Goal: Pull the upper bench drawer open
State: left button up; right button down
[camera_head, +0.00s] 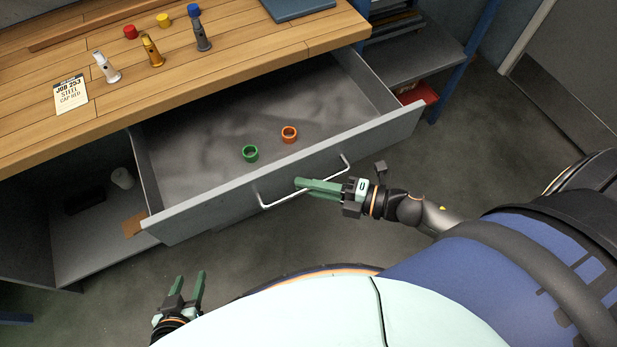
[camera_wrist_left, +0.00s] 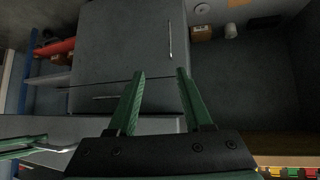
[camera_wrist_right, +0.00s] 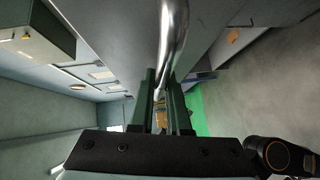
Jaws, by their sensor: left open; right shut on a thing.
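The upper bench drawer (camera_head: 190,221) stands pulled out from under the bench top in the head view, and its inside is in plain sight. Its bar handle (camera_head: 280,199) runs along the front panel. My right gripper (camera_head: 300,184) is shut on the handle near its middle. In the right wrist view the metal bar (camera_wrist_right: 172,40) runs between the fingers (camera_wrist_right: 160,95). My left gripper (camera_head: 190,283) is open and empty, low in front of the bench and apart from the drawer. It also shows open in the left wrist view (camera_wrist_left: 160,75).
A green ring (camera_head: 250,153) and an orange ring (camera_head: 289,134) lie in the drawer. The wooden bench top (camera_head: 110,120) holds several small tools, coloured caps, a job card (camera_head: 71,95) and a blue case (camera_head: 295,8). An open shelf (camera_head: 95,250) lies below left. Clear floor lies in front.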

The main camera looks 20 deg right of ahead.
jog(key=c, duration=0.9)
grip_release()
jog(key=shift+d, duration=0.1)
jog(key=v, duration=1.2)
jog(key=shift+s, duration=0.2)
jog(key=shift+d+r, duration=0.1)
